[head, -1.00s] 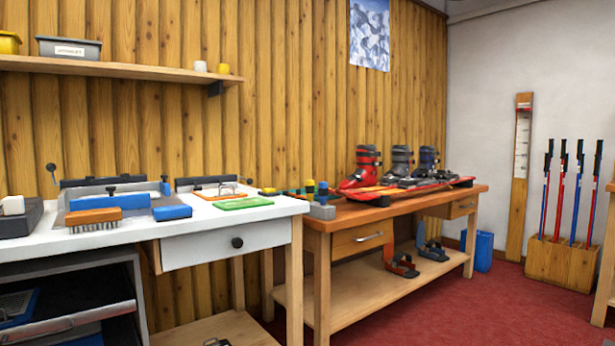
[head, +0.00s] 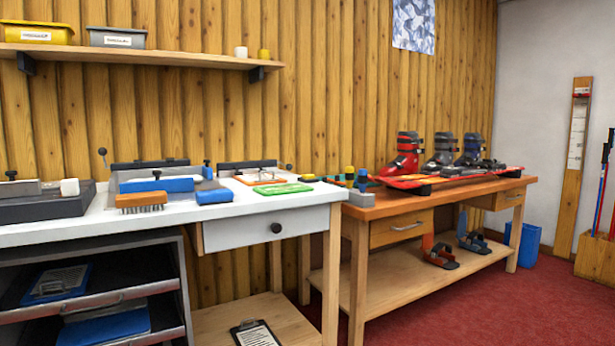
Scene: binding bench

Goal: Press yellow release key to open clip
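Neither of my grippers shows in the head view. Small yellow-topped pieces (head: 349,171) stand on grey blocks at the left end of the orange-brown bench (head: 465,195). They are too small to tell whether one is the yellow release key. No clip can be made out with certainty. A clipboard (head: 257,335) with a paper lies on the low shelf under the white bench, cut off by the bottom edge. Another clipboard (head: 60,283) lies in the dark rack at the left.
The white bench (head: 265,205) holds a wooden brush (head: 140,200), blue blocks, a green piece (head: 284,188) and grey fixtures. Red carpet (head: 480,310) is clear at the right front.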

